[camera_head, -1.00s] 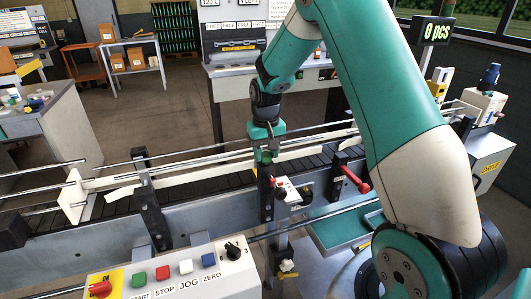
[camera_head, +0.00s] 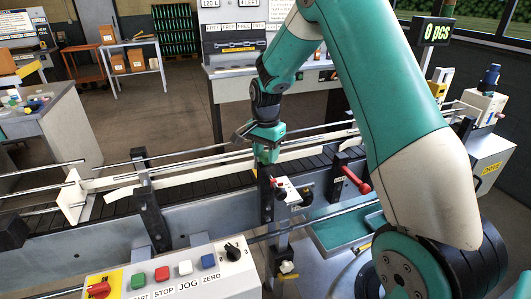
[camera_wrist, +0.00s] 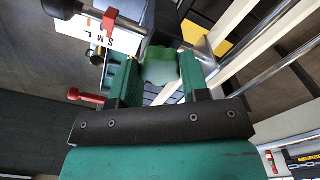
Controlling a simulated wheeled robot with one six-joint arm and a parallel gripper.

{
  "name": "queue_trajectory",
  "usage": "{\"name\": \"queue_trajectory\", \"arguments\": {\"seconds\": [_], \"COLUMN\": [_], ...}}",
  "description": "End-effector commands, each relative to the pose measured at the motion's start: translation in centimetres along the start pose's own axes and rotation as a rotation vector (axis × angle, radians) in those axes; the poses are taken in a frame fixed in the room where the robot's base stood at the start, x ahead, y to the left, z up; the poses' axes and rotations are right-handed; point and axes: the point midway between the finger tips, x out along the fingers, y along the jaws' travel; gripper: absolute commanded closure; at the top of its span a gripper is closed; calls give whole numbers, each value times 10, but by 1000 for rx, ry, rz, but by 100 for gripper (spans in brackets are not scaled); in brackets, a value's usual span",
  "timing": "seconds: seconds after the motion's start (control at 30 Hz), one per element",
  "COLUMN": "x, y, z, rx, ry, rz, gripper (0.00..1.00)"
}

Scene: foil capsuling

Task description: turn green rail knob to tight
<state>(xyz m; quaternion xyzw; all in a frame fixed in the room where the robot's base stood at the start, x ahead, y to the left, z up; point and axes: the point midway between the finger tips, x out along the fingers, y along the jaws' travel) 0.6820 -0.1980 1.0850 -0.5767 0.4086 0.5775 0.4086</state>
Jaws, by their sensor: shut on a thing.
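The green rail knob (camera_wrist: 160,68) shows in the wrist view as a pale green block between my gripper's two green fingers. My gripper (camera_wrist: 162,60) is shut on it, one finger on each side. In the head view my gripper (camera_head: 265,155) points down at the top of the dark rail post on the conveyor's near side. The knob is mostly hidden there by the fingers. I cannot tell from the views how tight the knob is.
A white plate lettered S, M, L (camera_wrist: 124,40) with a red pointer sits close beside the fingers. Long guide rails (camera_head: 205,160) run along the conveyor. A red-handled lever (camera_head: 356,181) stands to the right. A button panel (camera_head: 180,275) is in front.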

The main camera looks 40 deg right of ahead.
Motion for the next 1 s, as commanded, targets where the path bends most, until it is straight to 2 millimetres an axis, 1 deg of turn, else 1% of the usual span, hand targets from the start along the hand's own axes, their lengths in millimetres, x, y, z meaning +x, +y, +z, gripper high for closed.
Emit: {"name": "queue_trajectory", "arguments": {"seconds": [0.2, 0.5, 0.73, 1.0], "x": [-2, -2, -2, -2], "y": [-2, -2, -2, -2], "z": [-2, -2, -2, -2], "rx": [205, 447, 567, 629], "ry": [5, 4, 4, 4], "rz": [-8, -8, -9, -9], "gripper": [81, 81, 81, 81]}}
